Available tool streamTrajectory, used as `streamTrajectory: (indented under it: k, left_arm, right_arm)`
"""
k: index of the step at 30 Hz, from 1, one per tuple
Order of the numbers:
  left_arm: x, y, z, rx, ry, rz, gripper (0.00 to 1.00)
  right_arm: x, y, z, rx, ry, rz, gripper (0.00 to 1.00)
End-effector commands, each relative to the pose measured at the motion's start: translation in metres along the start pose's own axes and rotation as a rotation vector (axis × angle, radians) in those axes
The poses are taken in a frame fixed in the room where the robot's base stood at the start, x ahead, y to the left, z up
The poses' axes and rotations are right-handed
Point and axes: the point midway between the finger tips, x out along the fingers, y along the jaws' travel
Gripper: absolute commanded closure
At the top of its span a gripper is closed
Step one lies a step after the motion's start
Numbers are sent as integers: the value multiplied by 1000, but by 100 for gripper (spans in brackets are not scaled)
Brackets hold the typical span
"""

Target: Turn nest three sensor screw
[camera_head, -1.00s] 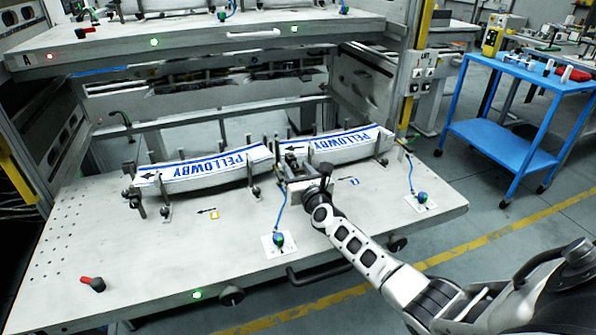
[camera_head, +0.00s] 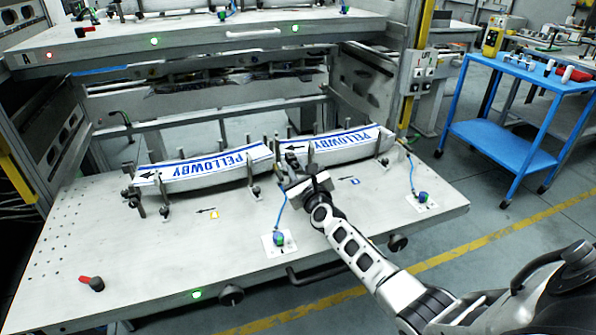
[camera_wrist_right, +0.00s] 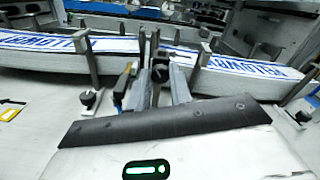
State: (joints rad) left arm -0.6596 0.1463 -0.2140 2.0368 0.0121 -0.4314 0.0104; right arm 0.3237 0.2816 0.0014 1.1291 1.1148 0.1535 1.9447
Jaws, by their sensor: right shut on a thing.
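My right gripper (camera_head: 290,165) reaches in over the lower shelf, at the gap between two PELLOWBY label stacks. In the right wrist view its fingers (camera_wrist_right: 160,82) are shut on a small black screw knob (camera_wrist_right: 160,74) beside an upright metal post. In the head view the gripper hides this knob. The left label stack (camera_head: 205,168) and the right label stack (camera_head: 345,145) lie between upright posts. My left gripper is not in view.
Similar black knobs stand near the left stack (camera_head: 255,190) and in the right wrist view (camera_wrist_right: 90,98). A blue-green sensor (camera_head: 280,240) with a blue cable sits in front. A red-handled lever (camera_head: 92,283) is at front left.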

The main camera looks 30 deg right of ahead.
Motion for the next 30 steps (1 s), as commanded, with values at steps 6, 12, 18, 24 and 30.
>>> streamTrajectory:
  k: [6,12,18,24,30]
  left_arm:
    - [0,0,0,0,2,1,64]
    - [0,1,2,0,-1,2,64]
    - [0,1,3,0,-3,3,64]
    - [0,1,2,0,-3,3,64]
    - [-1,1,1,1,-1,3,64]
  right_arm:
    - [0,0,-1,-207,1,-1,100]
    - [0,1,-1,-399,1,0,100]
    - [0,2,-1,-588,1,0,100]
    - [0,2,-1,-779,2,0,100]
    - [0,2,-1,-969,2,0,100]
